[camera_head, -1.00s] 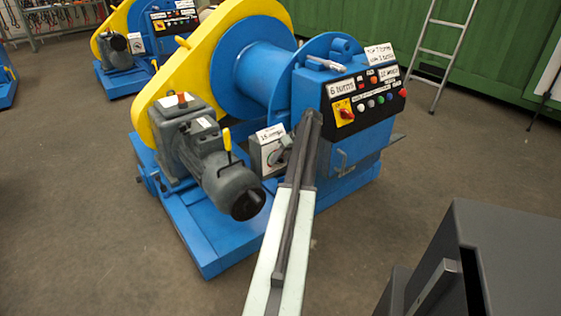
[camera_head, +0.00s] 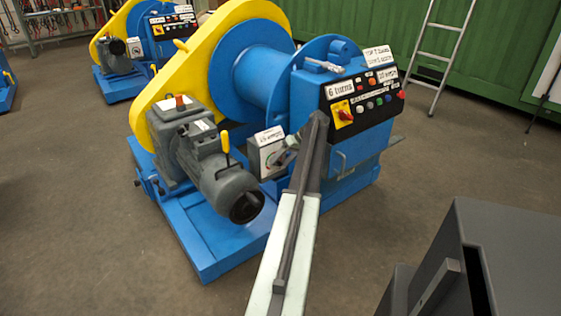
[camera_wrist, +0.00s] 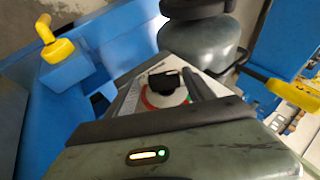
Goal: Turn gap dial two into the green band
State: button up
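A dial with a black knob (camera_wrist: 165,82) sits on a pale plate in the wrist view. A ring with red and green parts shows around the knob. In the head view a grey box with a white label (camera_head: 269,136) stands low on the blue winch, with a dial face (camera_head: 272,156). I cannot read a dial number. My gripper (camera_wrist: 170,90) is open, with dark fingers on either side of the knob and a gap to it. In the head view my gripper (camera_head: 287,155) is at the right of the box, partly hidden by my forearm.
A grey motor (camera_head: 222,182) with a yellow lever (camera_head: 226,146) stands left of the box. A black control panel (camera_head: 364,98) with buttons and a red-yellow switch is above right. The blue base (camera_head: 225,240) juts forward. Open floor (camera_head: 90,230) lies left.

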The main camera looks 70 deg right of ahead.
jog(key=shift+w+a, duration=0.1)
jog(key=shift+w, duration=0.05)
jog(key=shift+r, duration=0.1)
jog(key=shift+r+p, duration=0.3)
jog(key=shift+p, duration=0.1)
jog(key=p+v, duration=0.5)
jog(key=v, duration=0.2)
jog(key=shift+s, duration=0.25)
jog(key=shift+f, duration=0.1)
